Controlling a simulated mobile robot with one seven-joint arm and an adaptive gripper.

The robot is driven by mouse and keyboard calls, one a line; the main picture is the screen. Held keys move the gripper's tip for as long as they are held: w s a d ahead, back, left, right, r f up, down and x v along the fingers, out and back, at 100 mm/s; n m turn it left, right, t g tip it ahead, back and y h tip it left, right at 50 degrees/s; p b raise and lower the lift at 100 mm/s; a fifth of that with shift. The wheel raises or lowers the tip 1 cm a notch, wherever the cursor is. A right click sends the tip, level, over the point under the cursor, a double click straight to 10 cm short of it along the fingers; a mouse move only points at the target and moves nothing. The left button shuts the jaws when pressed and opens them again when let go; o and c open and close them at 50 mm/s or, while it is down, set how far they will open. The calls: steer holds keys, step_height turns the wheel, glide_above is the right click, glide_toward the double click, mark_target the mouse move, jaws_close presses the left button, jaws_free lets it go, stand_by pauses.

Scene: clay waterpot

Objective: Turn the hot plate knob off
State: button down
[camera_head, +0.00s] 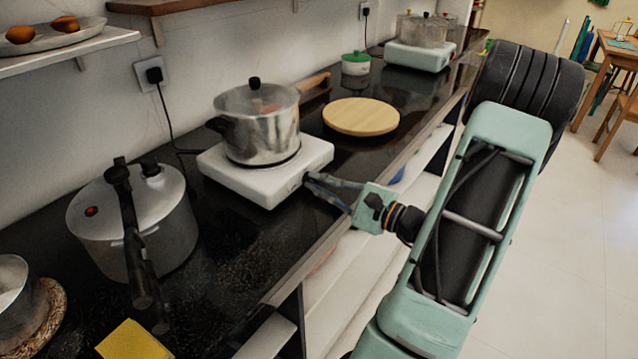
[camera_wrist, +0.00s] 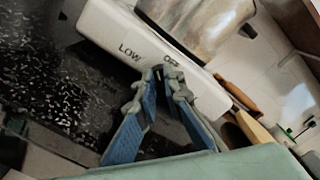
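The white hot plate (camera_head: 232,177) sits on the dark counter, with a steel pot on it. In the wrist view its front face (camera_wrist: 138,42) shows the words LOW and OFF. My gripper (camera_head: 311,179) is at the front face of the hot plate, near its right corner. In the wrist view my gripper's fingertips (camera_wrist: 160,76) are close to the face, just below the OFF label, with a narrow gap between them. The fingertips largely hide the knob. I cannot tell whether they press on it.
A round wooden board (camera_head: 361,116) lies behind right. A second hot plate (camera_head: 418,57) stands farther back. A yellow cloth (camera_head: 134,342) lies front left.

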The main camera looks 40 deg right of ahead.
steer(key=shift+r, duration=0.1)
stand_by(0.3)
steer(key=m+p, duration=0.2)
steer(key=p, duration=0.1)
steer(key=shift+r+m, duration=0.15)
steer(key=shift+m, duration=0.25)
steer(key=m+p, duration=0.2)
steer(key=shift+d+m, duration=0.1)
steer(key=shift+m, duration=0.3)
steer(key=m+p, duration=0.3)
steer(key=m, duration=0.1)
steer(key=shift+m+p, duration=0.3)
steer(key=shift+p, duration=0.05)
steer(key=shift+d+f, duration=0.1)
steer(key=shift+f, duration=0.1)
steer(key=c, duration=2.3)
jaws_free()
steer(key=v, duration=1.2)
